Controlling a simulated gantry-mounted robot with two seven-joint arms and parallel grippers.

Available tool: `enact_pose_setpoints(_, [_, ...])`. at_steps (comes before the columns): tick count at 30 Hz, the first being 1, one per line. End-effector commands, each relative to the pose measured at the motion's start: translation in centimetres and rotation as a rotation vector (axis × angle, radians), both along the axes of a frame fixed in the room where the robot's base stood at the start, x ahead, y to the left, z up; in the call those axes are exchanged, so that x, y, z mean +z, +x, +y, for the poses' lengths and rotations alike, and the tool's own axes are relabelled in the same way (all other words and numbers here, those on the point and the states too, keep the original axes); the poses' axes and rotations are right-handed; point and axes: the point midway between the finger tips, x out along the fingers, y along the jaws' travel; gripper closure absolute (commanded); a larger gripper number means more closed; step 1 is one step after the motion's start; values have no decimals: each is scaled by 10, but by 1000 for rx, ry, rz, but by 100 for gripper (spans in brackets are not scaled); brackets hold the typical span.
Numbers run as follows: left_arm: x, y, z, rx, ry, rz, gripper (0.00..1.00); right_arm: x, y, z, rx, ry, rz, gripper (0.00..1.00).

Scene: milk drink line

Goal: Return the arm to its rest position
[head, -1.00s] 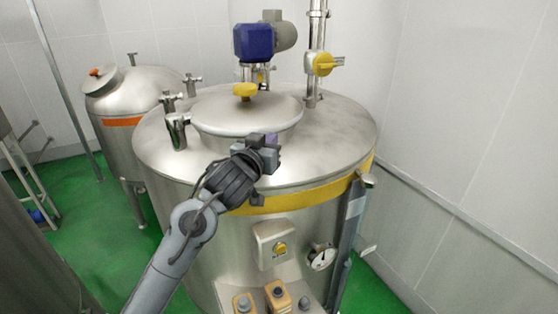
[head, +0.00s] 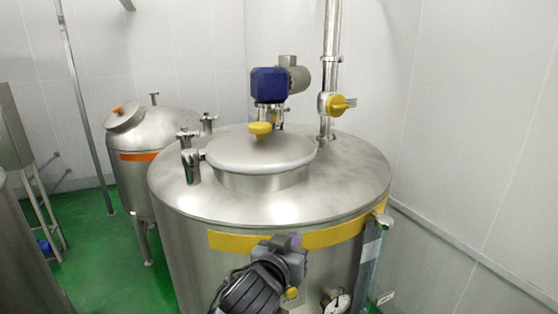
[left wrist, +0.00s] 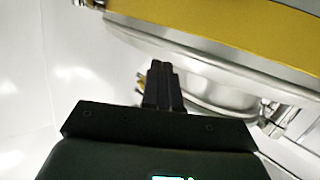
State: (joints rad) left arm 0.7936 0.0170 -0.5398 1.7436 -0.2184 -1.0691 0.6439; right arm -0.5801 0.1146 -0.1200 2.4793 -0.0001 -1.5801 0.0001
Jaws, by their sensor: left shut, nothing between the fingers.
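My left gripper (head: 288,246) is in front of the large steel tank (head: 330,185), low in the head view, just below the yellow band (head: 235,241) on the tank's wall. In the left wrist view its two dark fingers (left wrist: 162,88) are together with nothing between them. A gap between the gripper and the tank wall cannot be judged from the head view. My right gripper is not in view.
The tank has a round lid (head: 262,152) with a yellow knob, a blue motor (head: 270,83) and a pipe with a yellow valve handle (head: 338,104). A gauge (head: 337,301) is at lower right. A smaller tank (head: 150,135) stands at left on green floor (head: 108,245).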

Motion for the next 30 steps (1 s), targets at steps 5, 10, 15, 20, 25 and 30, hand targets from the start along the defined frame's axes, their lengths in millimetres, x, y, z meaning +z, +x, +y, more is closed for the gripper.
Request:
enact_pose_setpoints(5, [-113,-23,24,33,-35,225,100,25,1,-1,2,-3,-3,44])
enact_pose_setpoints(10, [-198,-71,55,90,-73,411,100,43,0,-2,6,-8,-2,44])
enact_pose_setpoints(15, [-269,-144,98,166,-65,600,100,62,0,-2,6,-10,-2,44])
enact_pose_setpoints(20, [-311,-228,144,237,-13,766,100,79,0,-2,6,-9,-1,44])
enact_pose_setpoints(25, [-322,-311,193,286,81,905,100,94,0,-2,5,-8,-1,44])
enact_pose_setpoints(30, [-301,-361,235,300,194,972,100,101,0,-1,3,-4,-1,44])
